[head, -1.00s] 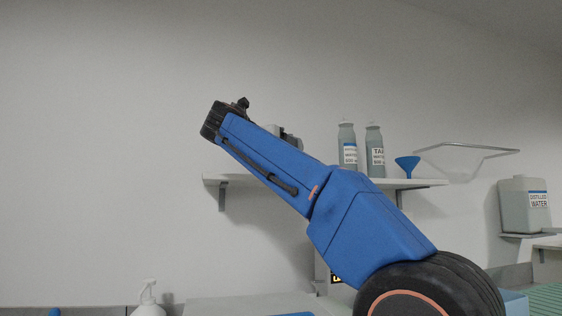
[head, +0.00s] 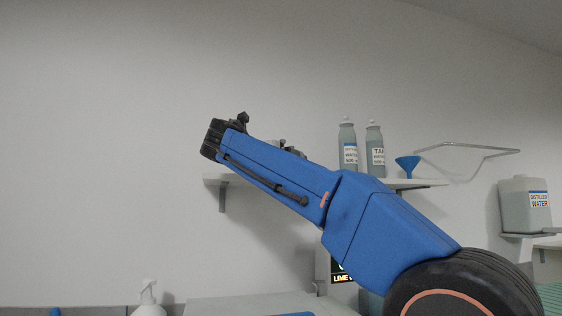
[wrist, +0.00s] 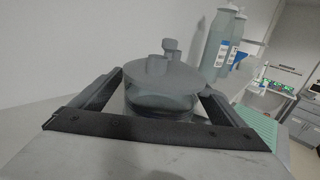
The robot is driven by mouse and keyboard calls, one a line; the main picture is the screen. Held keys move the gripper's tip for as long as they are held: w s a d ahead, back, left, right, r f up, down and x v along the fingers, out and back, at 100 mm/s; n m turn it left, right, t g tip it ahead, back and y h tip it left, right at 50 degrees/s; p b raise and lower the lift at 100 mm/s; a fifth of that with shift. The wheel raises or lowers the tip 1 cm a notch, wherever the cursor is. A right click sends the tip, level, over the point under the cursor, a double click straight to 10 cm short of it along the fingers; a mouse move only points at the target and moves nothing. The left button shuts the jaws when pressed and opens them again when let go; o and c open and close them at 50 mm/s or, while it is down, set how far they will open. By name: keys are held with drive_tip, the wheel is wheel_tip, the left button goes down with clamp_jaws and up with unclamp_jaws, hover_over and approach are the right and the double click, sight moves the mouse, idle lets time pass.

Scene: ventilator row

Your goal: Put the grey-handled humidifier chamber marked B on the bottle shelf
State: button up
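In the wrist view, a grey humidifier chamber (wrist: 160,75) with ports on its lid stands upright between the two dark fingers of my gripper (wrist: 162,88). The fingers lie against both its sides. No letter B shows, and its handle colour cannot be made out for sure. In the head view, my blue arm hides most of the gripper and chamber; only small grey and dark parts show above the arm. The bottle shelf (head: 425,183) is a pale wall shelf behind my arm. Whether the chamber touches it is hidden.
Two labelled grey bottles (head: 347,146) (head: 375,150) and a blue funnel (head: 407,165) stand on the shelf, right of the chamber. A wire holder (head: 465,149) is on the wall. A distilled water canister (head: 525,205) sits further right. A white pump bottle (head: 148,300) is low left.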

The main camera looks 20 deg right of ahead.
idle(0.3)
drive_tip(key=shift+a+r, duration=0.1)
drive_tip(key=v, duration=1.1)
drive_tip(key=shift+s+a, duration=0.2)
drive_tip(key=shift+s, duration=0.15)
drive_tip(key=shift+a, duration=0.1)
